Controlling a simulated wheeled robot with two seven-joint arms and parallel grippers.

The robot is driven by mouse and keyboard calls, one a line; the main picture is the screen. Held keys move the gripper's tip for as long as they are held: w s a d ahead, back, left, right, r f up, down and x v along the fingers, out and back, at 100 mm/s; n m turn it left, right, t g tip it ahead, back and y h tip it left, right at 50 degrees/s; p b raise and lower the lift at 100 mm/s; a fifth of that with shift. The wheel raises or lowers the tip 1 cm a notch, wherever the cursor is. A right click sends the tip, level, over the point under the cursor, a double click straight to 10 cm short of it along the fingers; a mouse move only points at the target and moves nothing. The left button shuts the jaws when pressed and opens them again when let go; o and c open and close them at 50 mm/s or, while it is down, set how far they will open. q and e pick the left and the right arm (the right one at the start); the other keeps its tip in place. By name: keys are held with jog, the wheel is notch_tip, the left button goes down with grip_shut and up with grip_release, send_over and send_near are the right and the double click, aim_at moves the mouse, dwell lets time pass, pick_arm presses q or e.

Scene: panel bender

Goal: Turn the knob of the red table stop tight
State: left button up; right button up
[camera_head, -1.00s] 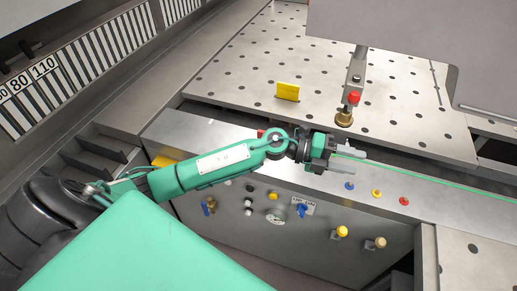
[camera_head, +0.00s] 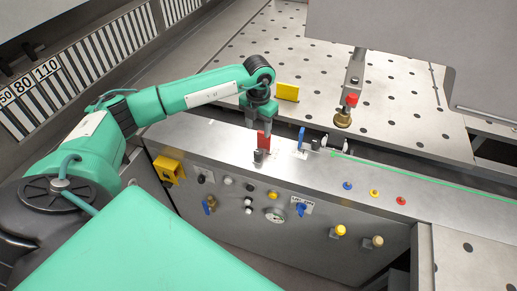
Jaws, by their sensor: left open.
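The red table stop (camera_head: 262,139) is a small upright red plate on the steel ledge in front of the perforated table. A dark grey knob (camera_head: 259,156) shows at its foot, on the near side. My left gripper (camera_head: 255,129) points down just above and behind the red stop, with its fingers apart and nothing seen between them. The red stop partly covers one finger, so I cannot tell whether they touch. My right gripper is out of view.
A blue stop (camera_head: 301,138) stands right of the red one. A yellow stop (camera_head: 287,92) stands on the perforated table (camera_head: 300,50). Blue, yellow and red buttons (camera_head: 374,193) line the ledge.

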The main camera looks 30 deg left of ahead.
aim_at(258, 151)
pick_arm(q)
notch_tip(258, 151, down, 11)
jog(key=p, duration=0.4)
jog(key=shift+r, duration=0.1)
jog(key=shift+f+p, duration=0.35)
jog(key=shift+f, duration=0.2)
jog(key=c, duration=1)
